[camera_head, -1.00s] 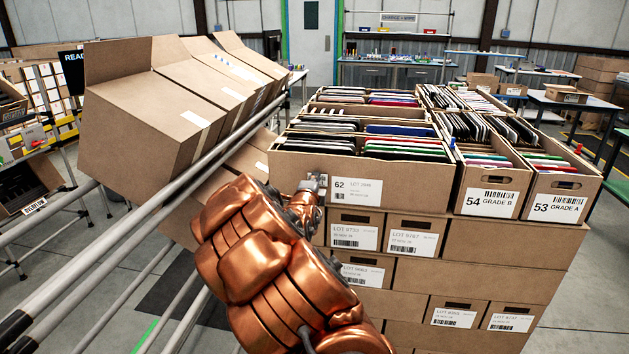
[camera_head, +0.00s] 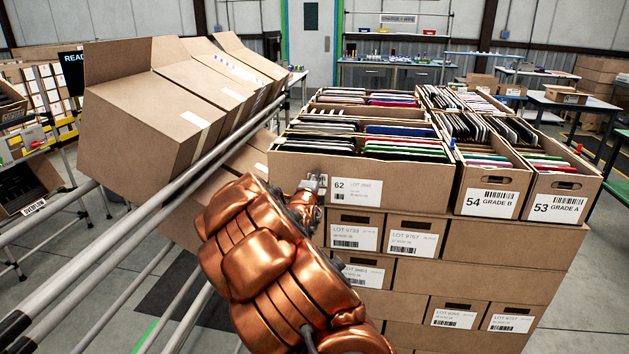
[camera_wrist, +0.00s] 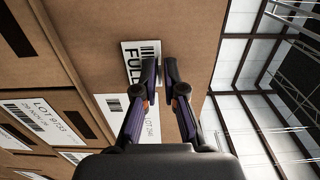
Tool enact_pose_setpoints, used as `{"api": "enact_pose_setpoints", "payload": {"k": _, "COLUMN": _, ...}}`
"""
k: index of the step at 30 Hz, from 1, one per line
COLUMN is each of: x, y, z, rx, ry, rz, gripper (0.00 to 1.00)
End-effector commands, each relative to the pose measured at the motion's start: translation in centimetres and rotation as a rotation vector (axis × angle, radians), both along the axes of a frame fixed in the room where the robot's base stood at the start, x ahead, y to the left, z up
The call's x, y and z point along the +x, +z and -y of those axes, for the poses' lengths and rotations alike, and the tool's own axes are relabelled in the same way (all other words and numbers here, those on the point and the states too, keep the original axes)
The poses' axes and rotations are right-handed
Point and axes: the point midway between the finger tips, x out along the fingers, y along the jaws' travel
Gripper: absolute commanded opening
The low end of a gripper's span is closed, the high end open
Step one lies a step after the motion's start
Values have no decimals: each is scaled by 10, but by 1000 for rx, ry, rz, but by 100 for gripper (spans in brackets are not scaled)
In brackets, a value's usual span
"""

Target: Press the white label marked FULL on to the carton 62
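Carton 62 (camera_head: 418,187) stands on the stack, its front carrying a white label printed 62 (camera_head: 357,191). In the wrist view, the white FULL label (camera_wrist: 131,62) lies against the brown carton face, apparently flat, its text turned sideways. My gripper (camera_wrist: 160,69) is at the label's edge, with its two dark fingertips slightly apart and a narrow gap between them. The left fingertip overlaps the label and hides part of it. Whether the fingertips touch it I cannot tell. In the head view my gripper (camera_head: 315,184) is at the carton's left front, and the FULL label is not discernible there.
Cartons 54 (camera_head: 493,187) and 53 (camera_head: 562,190) stand to the right, filled with flat items. Closed cartons (camera_head: 500,255) are stacked beneath. Left of my arm, metal rails (camera_head: 140,222) run beside a row of tilted cartons (camera_head: 150,125). Floor is open at the far right.

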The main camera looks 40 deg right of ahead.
Motion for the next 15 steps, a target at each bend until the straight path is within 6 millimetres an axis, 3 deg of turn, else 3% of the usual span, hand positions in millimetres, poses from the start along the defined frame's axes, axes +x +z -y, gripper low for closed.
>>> {"api": "enact_pose_setpoints", "payload": {"k": 6, "x": 0, "y": 0, "z": 0, "rx": 0, "ry": 0, "rz": 0, "gripper": 35}}
{"api": "enact_pose_setpoints", "payload": {"k": 15, "x": 0, "y": 0, "z": 0, "rx": 0, "ry": 0, "rz": 0, "gripper": 35}}
